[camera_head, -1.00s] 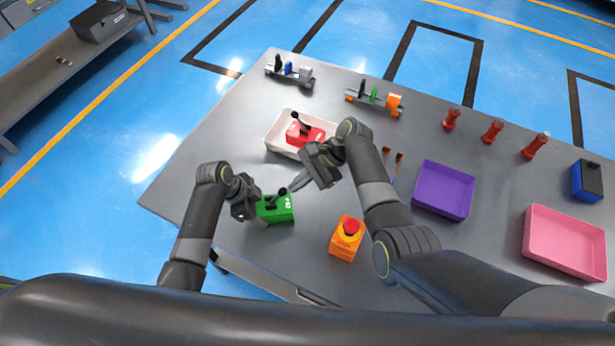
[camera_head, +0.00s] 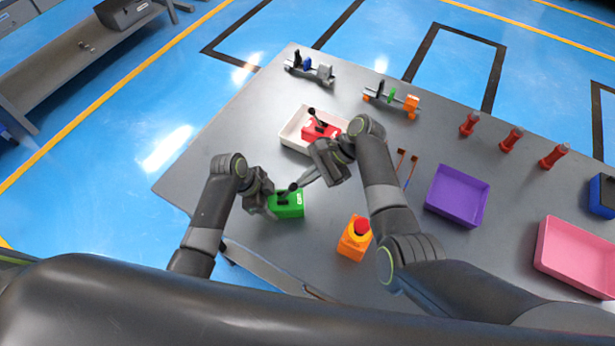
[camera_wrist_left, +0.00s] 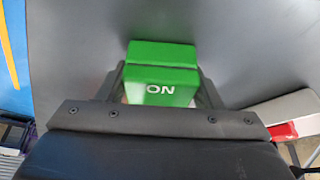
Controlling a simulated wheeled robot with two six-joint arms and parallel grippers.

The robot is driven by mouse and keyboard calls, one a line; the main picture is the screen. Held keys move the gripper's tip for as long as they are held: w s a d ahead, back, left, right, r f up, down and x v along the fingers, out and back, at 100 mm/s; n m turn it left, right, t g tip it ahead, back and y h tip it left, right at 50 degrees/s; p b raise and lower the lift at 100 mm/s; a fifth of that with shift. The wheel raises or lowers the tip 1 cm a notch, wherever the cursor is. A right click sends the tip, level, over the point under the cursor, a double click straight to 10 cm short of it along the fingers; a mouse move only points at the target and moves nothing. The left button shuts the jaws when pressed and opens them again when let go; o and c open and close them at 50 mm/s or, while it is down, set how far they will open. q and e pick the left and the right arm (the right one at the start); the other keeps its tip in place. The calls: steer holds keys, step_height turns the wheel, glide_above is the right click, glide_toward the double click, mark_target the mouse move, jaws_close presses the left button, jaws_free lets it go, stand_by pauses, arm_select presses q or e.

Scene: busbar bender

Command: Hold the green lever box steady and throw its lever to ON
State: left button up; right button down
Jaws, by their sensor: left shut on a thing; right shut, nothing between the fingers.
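The green lever box (camera_head: 288,207) stands upright near the table's front left, with a black lever (camera_head: 292,187) on top and a white ON mark. My left gripper (camera_head: 268,202) is shut on the box from its left side. In the left wrist view the box (camera_wrist_left: 162,55) sits between the two fingers, its ON mark visible; I cannot make out the lever there. My right gripper (camera_head: 304,182) is shut and empty, its fingertips close beside the lever knob at the upper right. I cannot tell whether they touch it.
An orange box with a red button (camera_head: 354,242) stands to the right, near my right arm. A purple tray (camera_head: 457,196) and pink tray (camera_head: 577,254) lie farther right.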

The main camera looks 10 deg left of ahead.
steer(key=shift+r, duration=0.8)
steer(key=w+d+r, duration=0.5)
steer(key=d, duration=0.4)
steer(key=shift+r, duration=0.25)
steer(key=shift+f, duration=0.1)
